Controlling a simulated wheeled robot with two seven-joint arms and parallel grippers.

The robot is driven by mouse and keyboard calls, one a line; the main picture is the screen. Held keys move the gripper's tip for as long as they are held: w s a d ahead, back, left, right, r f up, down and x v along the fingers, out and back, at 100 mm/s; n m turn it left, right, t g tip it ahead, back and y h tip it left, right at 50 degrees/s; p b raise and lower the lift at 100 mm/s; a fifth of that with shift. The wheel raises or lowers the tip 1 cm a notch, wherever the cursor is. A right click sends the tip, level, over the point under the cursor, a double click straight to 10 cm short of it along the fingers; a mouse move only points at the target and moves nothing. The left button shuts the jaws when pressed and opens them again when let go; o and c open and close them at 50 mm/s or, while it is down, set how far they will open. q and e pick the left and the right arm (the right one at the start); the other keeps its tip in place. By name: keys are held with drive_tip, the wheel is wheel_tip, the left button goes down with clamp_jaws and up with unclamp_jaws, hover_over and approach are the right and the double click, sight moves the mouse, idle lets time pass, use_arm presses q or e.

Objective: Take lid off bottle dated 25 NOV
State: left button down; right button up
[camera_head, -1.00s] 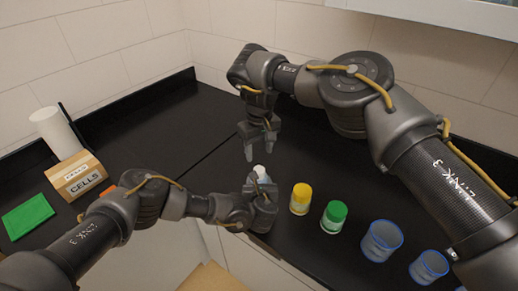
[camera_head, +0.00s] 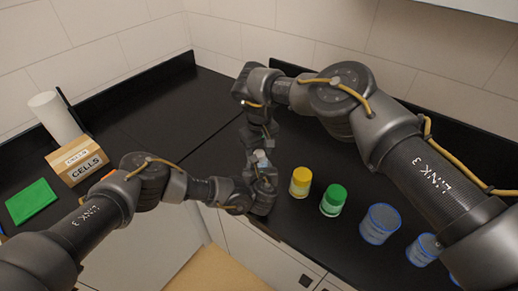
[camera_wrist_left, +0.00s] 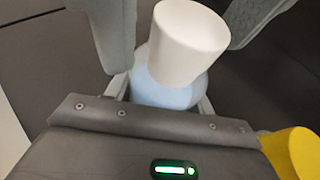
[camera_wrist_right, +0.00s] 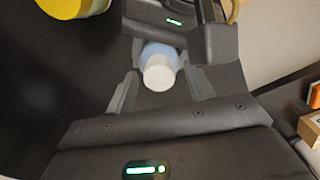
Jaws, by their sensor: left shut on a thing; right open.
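A bottle (camera_wrist_left: 167,92) with pale blue contents and a white lid (camera_wrist_left: 188,40) is gripped low by my left gripper (camera_head: 262,185), which is shut on it near the counter's front edge. In the right wrist view, the white lid (camera_wrist_right: 159,73) sits on the bottle (camera_wrist_right: 158,50), between the fingers of my open right gripper (camera_wrist_right: 160,95). In the head view my right gripper (camera_head: 260,150) is just above the lid. A yellow-lidded bottle (camera_head: 300,182) and a green-lidded bottle (camera_head: 333,200) stand to the right. No date is readable on any bottle.
Blue-rimmed containers (camera_head: 380,224) stand further right on the black counter. A cardboard box marked CELLS (camera_head: 77,162), a white cylinder (camera_head: 55,117) and a green pad (camera_head: 32,202) are at left. The back of the counter is mostly clear.

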drive_tip(key=c, duration=1)
drive_tip(key=n, duration=1.2)
drive_tip(key=shift+d+n, duration=0.1)
drive_tip(key=shift+n, duration=0.2)
drive_tip(key=n, duration=0.5)
drive_tip(key=shift+w, duration=0.1)
drive_tip(key=n, duration=0.8)
drive_tip(key=shift+w+r+n, duration=0.1)
drive_tip(key=shift+w+n, duration=0.05)
drive_tip(key=shift+n, duration=0.15)
drive_tip(key=n, duration=1.4)
drive_tip(key=shift+n, duration=0.3)
drive_tip(key=n, duration=0.7)
drive_tip(key=shift+a+r, duration=0.1)
drive_tip(key=shift+a, duration=0.1)
use_arm(q)
drive_tip(key=shift+d, duration=0.1)
use_arm(e)
drive_tip(key=n, duration=0.6)
